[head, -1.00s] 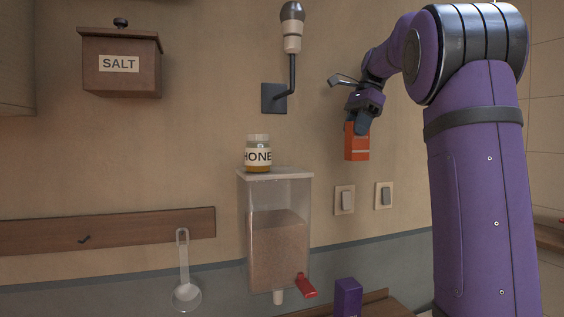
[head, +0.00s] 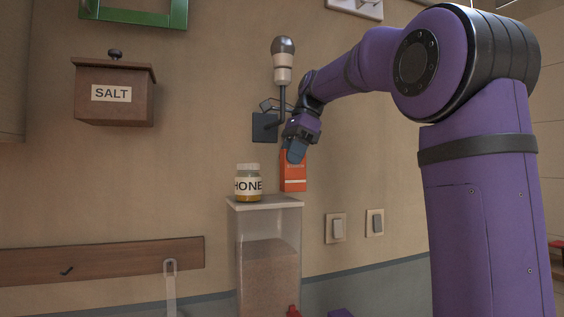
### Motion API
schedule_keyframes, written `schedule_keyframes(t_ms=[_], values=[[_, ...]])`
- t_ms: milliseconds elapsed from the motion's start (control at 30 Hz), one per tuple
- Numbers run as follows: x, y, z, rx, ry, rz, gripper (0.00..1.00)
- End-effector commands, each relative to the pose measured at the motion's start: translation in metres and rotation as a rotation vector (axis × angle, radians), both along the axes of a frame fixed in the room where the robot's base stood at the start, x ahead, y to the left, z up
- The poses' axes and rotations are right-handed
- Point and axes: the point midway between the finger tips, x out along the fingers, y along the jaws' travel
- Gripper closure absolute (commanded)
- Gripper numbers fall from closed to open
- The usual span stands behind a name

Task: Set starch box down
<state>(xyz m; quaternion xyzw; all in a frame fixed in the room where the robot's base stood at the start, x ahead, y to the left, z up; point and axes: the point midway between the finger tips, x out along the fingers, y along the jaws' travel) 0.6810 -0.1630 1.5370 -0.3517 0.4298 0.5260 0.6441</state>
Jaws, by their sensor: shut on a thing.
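An orange-red box with a pale stripe (head: 294,178), which I take to be the starch box, hangs upright from my gripper (head: 296,152). My gripper is shut on its upper part, and the fingers hide some of it. The box is in front of the wall, just right of the honey jar and over the right part of the clear dispenser's lid (head: 262,203). Its lower edge appears slightly above the lid; I cannot tell whether it touches.
The honey jar (head: 248,184) stands on the left part of the dispenser lid. A wall lamp (head: 283,75) is close behind my gripper. A wooden salt box (head: 114,95) hangs at the left. Two wall switches (head: 336,228) are to the right of the dispenser.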

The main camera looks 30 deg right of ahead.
Motion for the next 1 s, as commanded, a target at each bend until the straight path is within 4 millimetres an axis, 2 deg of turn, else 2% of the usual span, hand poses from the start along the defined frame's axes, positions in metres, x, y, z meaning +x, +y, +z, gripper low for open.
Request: schedule_keyframes(t_ms=[133,267,633,667,733,767,1000], values=[[0.005,0.025,0.0,0.0,0.001,0.004,0.94],[0.004,0.024,-0.014,0.0,0.002,0.0,0.94],[0.005,0.023,-0.018,0.0,0.0,0.001,0.94],[0.005,0.023,-0.018,0.0,0.0,0.001,0.58],[0.005,0.023,-0.018,0.0,0.0,0.001,0.42],[0.005,0.023,-0.018,0.0,0.0,0.0,0.38],[0.005,0.023,-0.017,0.0,0.0,0.0,0.38]])
